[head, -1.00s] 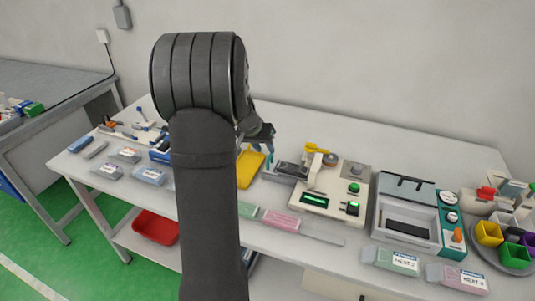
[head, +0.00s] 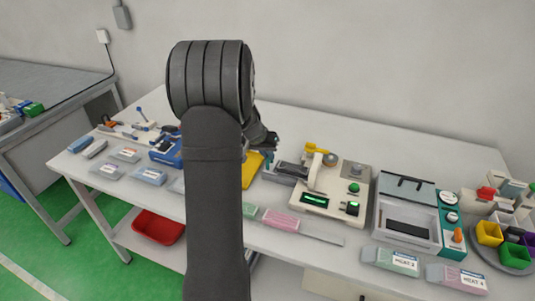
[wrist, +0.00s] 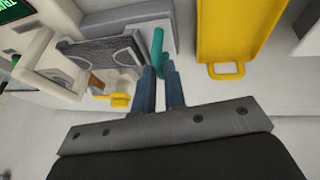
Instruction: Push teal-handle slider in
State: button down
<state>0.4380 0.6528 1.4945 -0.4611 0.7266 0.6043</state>
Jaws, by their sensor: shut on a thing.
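The teal handle (wrist: 158,45) stands up at the end of the grey slider (wrist: 105,50) in the wrist view. My gripper (wrist: 160,72) is shut on the teal handle, with its two blue fingers on either side of it. In the head view the slider's grey housing (head: 277,179) sits left of the cream machine (head: 325,200).
A yellow tray (wrist: 222,35) lies right beside the slider in the wrist view. The cream machine has a green display and a yellow part (head: 317,148). A grey lidded box (head: 405,220) stands further right. The table behind them is clear.

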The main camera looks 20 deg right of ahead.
jog(key=s+d, duration=0.5)
jog(key=shift+s+d, duration=0.3)
jog(key=shift+s, duration=0.05)
jog(key=c, duration=1.6)
grip_release()
jog(key=shift+s+d, duration=0.1)
jog(key=shift+o, duration=0.6)
jog(key=shift+a+r, duration=0.2)
jog(key=shift+r, duration=0.1)
jog(key=v, duration=1.6)
jog(key=shift+a+r, duration=0.25)
jog(key=shift+r, duration=0.1)
